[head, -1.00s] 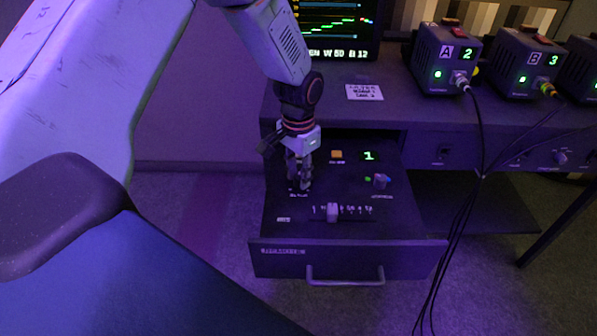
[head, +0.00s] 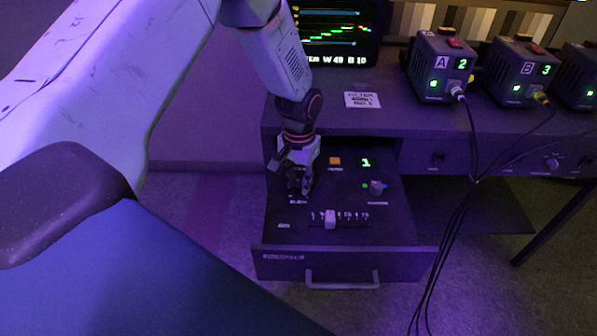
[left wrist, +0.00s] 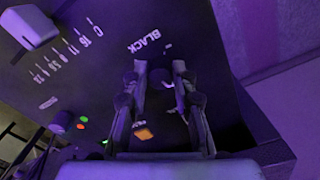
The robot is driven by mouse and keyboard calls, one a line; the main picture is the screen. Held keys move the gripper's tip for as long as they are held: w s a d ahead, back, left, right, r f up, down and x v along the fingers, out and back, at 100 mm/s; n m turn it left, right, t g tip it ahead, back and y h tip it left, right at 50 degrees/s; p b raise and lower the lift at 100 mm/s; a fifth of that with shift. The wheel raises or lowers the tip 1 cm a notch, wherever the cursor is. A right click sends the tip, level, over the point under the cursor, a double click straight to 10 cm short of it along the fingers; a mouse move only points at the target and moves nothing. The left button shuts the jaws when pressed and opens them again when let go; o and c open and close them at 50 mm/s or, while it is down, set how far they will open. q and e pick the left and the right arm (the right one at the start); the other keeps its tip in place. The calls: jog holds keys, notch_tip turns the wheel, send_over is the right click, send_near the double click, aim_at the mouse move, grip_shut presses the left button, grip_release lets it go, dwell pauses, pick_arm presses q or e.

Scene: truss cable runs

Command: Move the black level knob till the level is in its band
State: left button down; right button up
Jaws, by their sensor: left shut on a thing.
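The black level knob (left wrist: 161,77) sits on the drawer's panel beside the printed word BLACK in the left wrist view. It is mostly hidden between my fingers, and in the head view the gripper covers it. My left gripper (head: 299,188) points down over the left part of the open drawer and is shut on the knob. Its two fingers (left wrist: 160,72) stand on either side of it in the left wrist view. The monitor (head: 335,30) shows coloured traces and a line that seems to read W 49 B 10. My right gripper is not in view.
The open drawer (head: 285,258) also holds an orange button (head: 335,161), a green digit 1 (head: 366,162), a grey selector knob (head: 377,188) and a white slider (head: 330,219). Boxes A (head: 440,68) and B (head: 520,70) stand on the desk, with black cables (head: 462,215) hanging at right.

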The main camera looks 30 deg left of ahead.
aim_at(299, 183)
pick_arm(q)
jog(key=shift+w+r+n+p, duration=0.1)
jog(key=shift+w+n+p, duration=0.05)
jog(key=shift+n+p, duration=0.3)
jog(key=c, duration=1.1)
grip_release()
notch_tip(299, 183, up, 12)
jog(key=shift+f, duration=0.1)
